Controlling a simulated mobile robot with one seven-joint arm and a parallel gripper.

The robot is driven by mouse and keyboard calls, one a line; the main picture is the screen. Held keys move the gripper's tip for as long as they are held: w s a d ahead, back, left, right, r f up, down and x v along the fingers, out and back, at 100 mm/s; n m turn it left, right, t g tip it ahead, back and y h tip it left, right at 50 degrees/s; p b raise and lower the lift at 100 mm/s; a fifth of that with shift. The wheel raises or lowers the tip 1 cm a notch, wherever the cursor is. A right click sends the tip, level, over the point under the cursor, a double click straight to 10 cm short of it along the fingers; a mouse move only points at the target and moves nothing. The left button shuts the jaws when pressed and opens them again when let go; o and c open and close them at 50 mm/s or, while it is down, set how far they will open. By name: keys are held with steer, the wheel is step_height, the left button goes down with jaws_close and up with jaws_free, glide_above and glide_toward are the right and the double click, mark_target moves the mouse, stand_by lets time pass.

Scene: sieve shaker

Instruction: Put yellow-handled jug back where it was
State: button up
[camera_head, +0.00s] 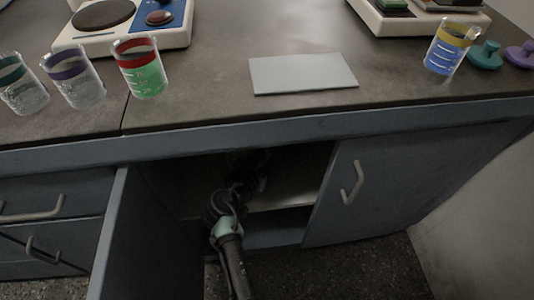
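My arm reaches from the bottom of the view into an open cabinet (290,190) under the counter. My gripper (258,170) is in the dark inside the cabinet, in its upper part above a shelf. Its fingers are too dark and small to show whether they are open or shut. No yellow-handled jug can be made out; the inside of the cabinet is partly hidden by my arm, the counter edge and shadow.
The left cabinet door (150,245) stands open; the right door (385,185) is shut. On the counter (215,100) are several colour-banded beakers, including a yellow-banded one with blue contents (440,58), a pale flat plate (302,73) and two devices at the back.

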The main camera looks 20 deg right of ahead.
steer(key=shift+o, duration=0.6)
steer(key=shift+r, duration=0.2)
steer(key=p+v, duration=0.4)
steer(key=v, duration=0.8)
